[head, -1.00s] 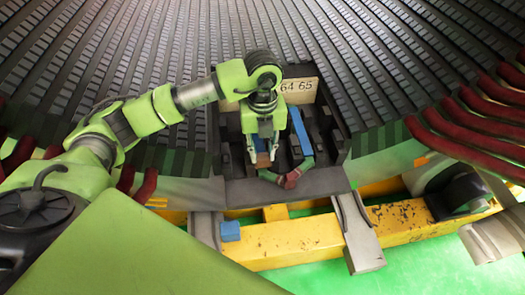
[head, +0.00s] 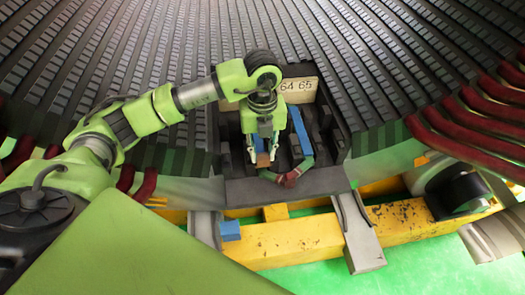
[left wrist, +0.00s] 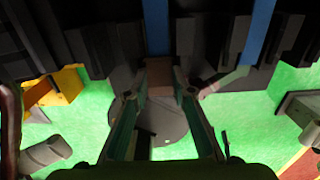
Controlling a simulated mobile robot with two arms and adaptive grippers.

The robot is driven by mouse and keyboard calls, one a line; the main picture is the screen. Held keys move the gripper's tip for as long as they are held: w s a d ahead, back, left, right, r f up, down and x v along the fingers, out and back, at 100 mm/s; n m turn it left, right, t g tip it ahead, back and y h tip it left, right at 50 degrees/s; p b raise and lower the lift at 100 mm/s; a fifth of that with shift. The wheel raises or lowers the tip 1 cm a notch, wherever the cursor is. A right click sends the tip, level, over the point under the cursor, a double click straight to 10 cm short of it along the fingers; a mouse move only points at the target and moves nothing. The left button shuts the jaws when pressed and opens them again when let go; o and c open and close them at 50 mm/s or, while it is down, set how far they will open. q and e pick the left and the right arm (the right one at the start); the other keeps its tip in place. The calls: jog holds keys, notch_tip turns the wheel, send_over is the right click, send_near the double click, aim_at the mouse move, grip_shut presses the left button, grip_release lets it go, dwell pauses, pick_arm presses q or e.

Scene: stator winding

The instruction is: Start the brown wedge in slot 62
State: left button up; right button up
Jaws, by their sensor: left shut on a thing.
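My left gripper (head: 264,150) is in front of the slotted stator face, below the number plate. It is shut on the brown wedge (head: 262,160), which shows as a small brown block. In the left wrist view the brown wedge (left wrist: 160,75) sits between the fingertips (left wrist: 160,94), its far end against or close to the lower end of a blue strip (left wrist: 157,28) in a slot. I cannot tell whether the wedge is inside the slot mouth. The number plate (head: 298,91) shows 64 and 65; my arm hides its left part, so slot 62 is not readable. My right gripper is not in view.
A second blue strip (head: 301,132) stands right of the gripper. A green and red coil end (head: 291,179) bends just below. Red coil ends (head: 465,125) stick out at right.

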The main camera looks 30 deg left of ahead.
pick_arm(q)
jog(key=shift+w+a, duration=0.35)
jog(key=shift+w, duration=0.1)
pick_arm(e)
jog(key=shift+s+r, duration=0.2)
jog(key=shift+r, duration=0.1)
pick_arm(q)
jog(key=shift+w+a, duration=0.15)
jog(key=shift+w, duration=0.05)
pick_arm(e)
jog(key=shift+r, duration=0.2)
pick_arm(q)
jog(key=o, duration=1.2)
jog(key=shift+w+a, duration=0.1)
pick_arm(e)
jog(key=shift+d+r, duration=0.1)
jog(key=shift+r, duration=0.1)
pick_arm(q)
jog(key=shift+r, duration=0.2)
notch_tip(320, 180, up, 12)
jog(key=shift+f, duration=0.15)
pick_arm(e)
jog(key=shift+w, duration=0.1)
pick_arm(q)
jog(key=shift+d, duration=0.25)
